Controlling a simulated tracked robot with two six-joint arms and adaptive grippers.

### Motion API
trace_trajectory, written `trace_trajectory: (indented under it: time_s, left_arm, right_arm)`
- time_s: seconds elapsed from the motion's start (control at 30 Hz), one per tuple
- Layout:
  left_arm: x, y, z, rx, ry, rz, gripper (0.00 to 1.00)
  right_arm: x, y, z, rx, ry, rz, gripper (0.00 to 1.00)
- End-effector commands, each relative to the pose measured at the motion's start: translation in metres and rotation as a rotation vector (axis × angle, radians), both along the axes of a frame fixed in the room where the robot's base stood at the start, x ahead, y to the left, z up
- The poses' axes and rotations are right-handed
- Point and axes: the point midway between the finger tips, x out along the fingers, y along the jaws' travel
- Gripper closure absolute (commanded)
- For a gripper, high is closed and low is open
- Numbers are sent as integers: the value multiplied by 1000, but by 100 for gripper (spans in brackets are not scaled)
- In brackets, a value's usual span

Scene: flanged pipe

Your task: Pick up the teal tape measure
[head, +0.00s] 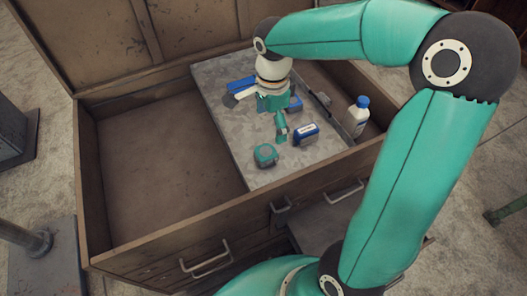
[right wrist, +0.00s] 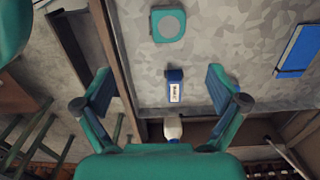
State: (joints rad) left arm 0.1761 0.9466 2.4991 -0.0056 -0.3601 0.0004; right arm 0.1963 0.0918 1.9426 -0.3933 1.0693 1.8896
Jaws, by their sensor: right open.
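The teal tape measure (head: 265,155), a rounded square block with a paler round face, lies on the grey speckled board near the chest's front edge. In the right wrist view the tape measure (right wrist: 168,25) is at the top, beyond the fingertips. My right gripper (head: 287,118) is over the board, behind and to the right of the tape measure, and apart from it. In the wrist view its two fingers (right wrist: 158,80) are spread wide with nothing held between them. My left gripper is not in view.
A blue-and-white box (head: 306,134) lies right of the tape measure. A white bottle (head: 357,115) with a blue cap stands near the chest's right side. A blue object (head: 241,84) lies toward the back. The chest's left part (head: 160,150) is empty; wooden walls surround it.

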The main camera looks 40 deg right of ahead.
Motion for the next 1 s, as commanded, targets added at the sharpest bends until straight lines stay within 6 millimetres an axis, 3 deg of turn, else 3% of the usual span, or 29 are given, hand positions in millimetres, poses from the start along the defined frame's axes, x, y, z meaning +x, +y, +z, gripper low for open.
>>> trace_trajectory:
  time_s: [0.1, 0.3, 0.67, 1.0]
  left_arm:
    - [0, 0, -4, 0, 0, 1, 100]
    - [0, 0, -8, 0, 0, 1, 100]
    - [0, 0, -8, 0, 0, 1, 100]
    - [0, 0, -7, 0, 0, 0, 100]
  right_arm:
    - [3, 4, -29, 1, 8, 14, 4]
    - [6, 7, -70, 1, 7, 21, 4]
    - [9, 7, -98, 0, 4, 23, 4]
    - [15, 3, -140, 1, 3, 25, 4]
